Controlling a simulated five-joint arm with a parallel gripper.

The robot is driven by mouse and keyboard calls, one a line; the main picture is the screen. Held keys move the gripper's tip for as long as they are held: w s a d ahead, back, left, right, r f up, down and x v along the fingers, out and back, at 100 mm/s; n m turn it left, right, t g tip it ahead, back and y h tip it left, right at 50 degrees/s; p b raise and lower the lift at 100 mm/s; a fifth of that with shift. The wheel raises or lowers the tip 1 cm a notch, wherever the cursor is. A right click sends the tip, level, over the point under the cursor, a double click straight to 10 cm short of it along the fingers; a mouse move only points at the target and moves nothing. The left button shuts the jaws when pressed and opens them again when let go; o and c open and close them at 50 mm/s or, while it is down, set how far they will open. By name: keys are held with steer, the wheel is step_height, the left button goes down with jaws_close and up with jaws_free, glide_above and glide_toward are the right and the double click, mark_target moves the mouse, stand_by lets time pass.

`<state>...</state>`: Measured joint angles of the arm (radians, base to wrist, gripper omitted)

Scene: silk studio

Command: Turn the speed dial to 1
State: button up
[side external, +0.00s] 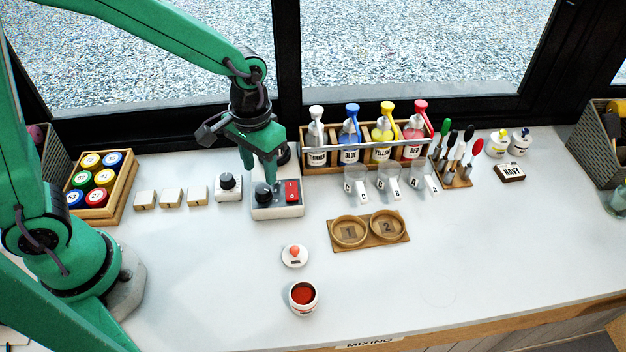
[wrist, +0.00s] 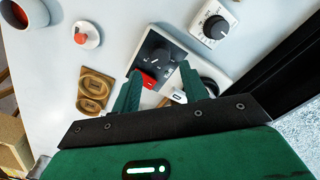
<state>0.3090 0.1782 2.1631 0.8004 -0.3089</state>
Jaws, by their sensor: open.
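I cannot tell whether a finger touches the dial. A second white box (side external: 228,187) with a black knob and scale marks (wrist: 213,25) stands beside it. The dial settings are too small to read.
A wooden rack of bottles (side external: 366,155) stands behind to the right, with clear cups (side external: 389,182) before it. Several small blocks (side external: 171,196) lie to the left. The right front table is clear.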

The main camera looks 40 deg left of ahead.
mark_target(262, 189)
steer(key=shift+f, duration=0.2)
steer(key=shift+f, duration=2.25)
steer(key=m, duration=0.6)
steer(key=shift+m, duration=0.4)
steer(key=m, duration=0.6)
steer(key=shift+m, duration=0.3)
steer(key=m, duration=0.5)
steer(key=shift+m, duration=0.4)
steer(key=m, duration=0.6)
